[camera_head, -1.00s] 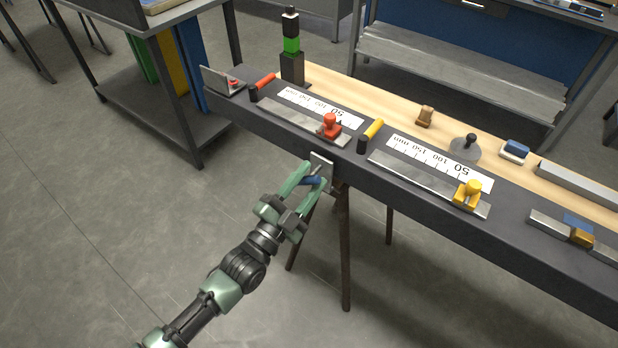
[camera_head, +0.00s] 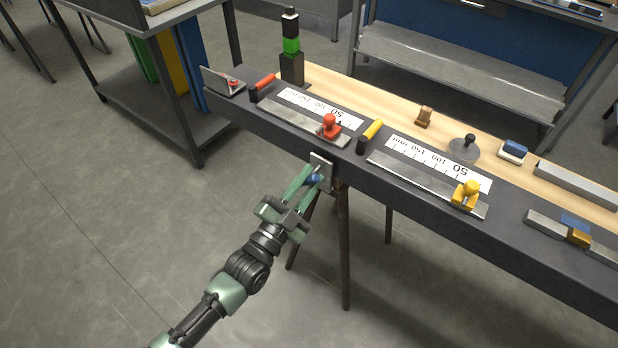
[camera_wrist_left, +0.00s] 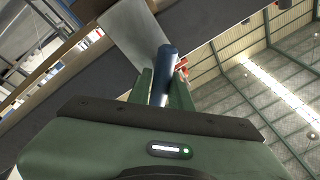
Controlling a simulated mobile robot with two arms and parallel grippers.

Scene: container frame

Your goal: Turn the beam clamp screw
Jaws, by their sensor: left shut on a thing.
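The beam clamp is a grey metal plate (camera_head: 321,170) on the front face of the dark beam (camera_head: 270,111). Its screw has a blue handle (camera_head: 314,180) that sticks out toward me below the plate. My left gripper (camera_head: 309,179) is shut on the blue handle. In the left wrist view, the blue handle (camera_wrist_left: 166,62) stands between the two green fingers (camera_wrist_left: 162,88), with the grey plate (camera_wrist_left: 132,38) behind it. The fingers hide part of the handle. My right gripper is not in view.
On the beam lie steel rails with a red knob (camera_head: 329,126) and a yellow knob (camera_head: 467,194), white scales, and red and yellow handles. A brown trestle leg (camera_head: 343,245) stands below the clamp. The floor in front is clear.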

